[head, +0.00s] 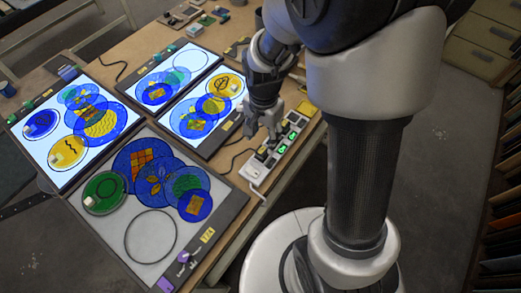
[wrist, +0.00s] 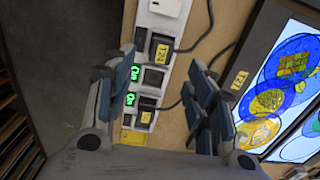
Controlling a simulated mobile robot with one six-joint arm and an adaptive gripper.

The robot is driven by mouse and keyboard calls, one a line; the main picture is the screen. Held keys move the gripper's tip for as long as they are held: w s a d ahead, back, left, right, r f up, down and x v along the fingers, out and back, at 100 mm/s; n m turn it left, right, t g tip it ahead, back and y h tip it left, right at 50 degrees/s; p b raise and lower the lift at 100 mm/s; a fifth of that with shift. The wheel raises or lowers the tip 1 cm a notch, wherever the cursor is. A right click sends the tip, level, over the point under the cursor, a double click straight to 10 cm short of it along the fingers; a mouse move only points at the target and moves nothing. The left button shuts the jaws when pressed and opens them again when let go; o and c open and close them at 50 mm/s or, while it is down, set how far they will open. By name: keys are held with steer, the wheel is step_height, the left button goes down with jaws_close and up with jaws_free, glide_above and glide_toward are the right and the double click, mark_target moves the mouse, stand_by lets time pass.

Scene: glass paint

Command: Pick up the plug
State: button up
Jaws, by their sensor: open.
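A pale power strip (head: 256,171) lies along the table's right edge, and it runs down the middle of the wrist view (wrist: 146,20). Several dark plugs sit in it. One black plug with a yellow label (wrist: 160,48) is in the upper part of the wrist view, and another labelled plug (wrist: 146,116) is lower down. Which plug the task means cannot be told. My gripper (head: 262,132) is just above the strip. In the wrist view its open fingers (wrist: 165,78) stand either side of the strip, with nothing between them held.
Lit glass panels with coloured discs (wrist: 290,90) stand beside the strip. In the head view, a grey unlit panel (head: 205,158) holds more discs. Black cables (wrist: 205,47) run from the plugs toward the panels. Bare floor (head: 435,190) lies beyond the table's right edge.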

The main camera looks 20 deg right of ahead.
mark_target(262, 150)
step_height(262, 150, down, 8)
steer(key=b, duration=0.3)
steer(key=shift+a+f, duration=0.15)
steer(key=shift+c, duration=0.5)
steer(key=c, duration=1.1)
